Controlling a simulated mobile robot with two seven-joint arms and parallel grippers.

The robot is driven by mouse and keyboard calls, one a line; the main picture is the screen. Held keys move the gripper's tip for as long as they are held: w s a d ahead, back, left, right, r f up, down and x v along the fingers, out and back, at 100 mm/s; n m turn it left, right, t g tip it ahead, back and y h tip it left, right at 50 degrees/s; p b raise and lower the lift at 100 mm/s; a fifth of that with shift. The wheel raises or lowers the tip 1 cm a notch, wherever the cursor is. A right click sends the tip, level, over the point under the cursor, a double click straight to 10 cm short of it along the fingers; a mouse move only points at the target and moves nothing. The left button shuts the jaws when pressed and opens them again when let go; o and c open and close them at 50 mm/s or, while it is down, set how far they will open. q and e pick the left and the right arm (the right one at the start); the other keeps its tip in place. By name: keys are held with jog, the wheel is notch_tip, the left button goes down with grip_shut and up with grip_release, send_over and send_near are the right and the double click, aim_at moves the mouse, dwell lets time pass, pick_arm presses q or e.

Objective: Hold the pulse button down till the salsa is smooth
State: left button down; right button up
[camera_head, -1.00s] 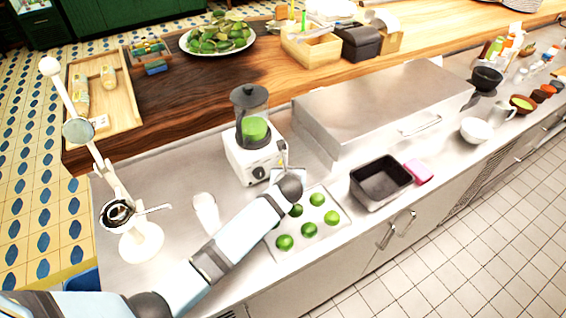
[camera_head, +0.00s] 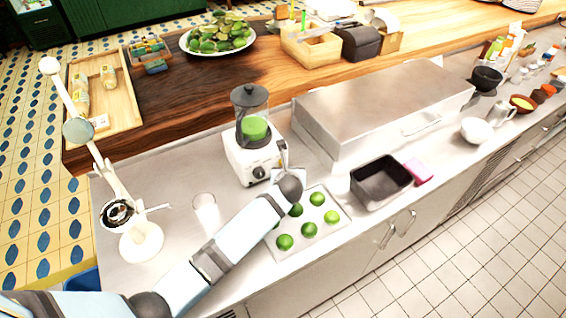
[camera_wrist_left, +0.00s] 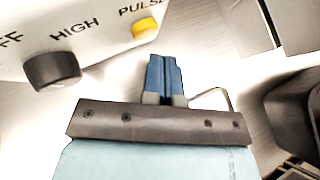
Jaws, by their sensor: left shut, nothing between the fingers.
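The blender (camera_head: 252,155) stands on the steel counter with a white base, a dark lid and bright green salsa (camera_head: 256,128) in its clear jar. Its yellow pulse button (camera_wrist_left: 145,27) shows in the left wrist view under the PULSE label, right of a dark knob (camera_wrist_left: 52,69). My left gripper (camera_head: 283,148) is at the right front of the blender base. In the left wrist view its blue fingers (camera_wrist_left: 162,60) are shut and empty, with the tips just below the button. I cannot tell whether they touch it. My right gripper is not in view.
A tray of limes (camera_head: 325,232) lies beneath my left forearm. A clear glass (camera_head: 205,208) and a white lever press (camera_head: 140,240) stand to the left. A black pan (camera_head: 381,183) and pink sponge (camera_head: 418,171) are to the right. A steel box (camera_head: 385,105) stands behind them.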

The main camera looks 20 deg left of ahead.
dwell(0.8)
pick_arm(q)
jog(key=shift+w+a+r+p, duration=0.1)
jog(key=shift+w+a+p, duration=0.2)
jog(key=shift+p, duration=0.25)
jog(key=shift+w+a+p, duration=0.3)
jog(key=shift+w+a, duration=0.05)
dwell(0.5)
jog(key=shift+s+d, duration=0.1)
dwell(0.4)
jog(key=shift+s+d+p, duration=0.4)
jog(key=shift+s+d, duration=0.05)
jog(key=shift+s, duration=0.05)
jog(key=shift+d, duration=0.1)
jog(key=shift+s, duration=0.1)
jog(key=shift+s+d, duration=1.7)
jog(key=shift+d, duration=0.05)
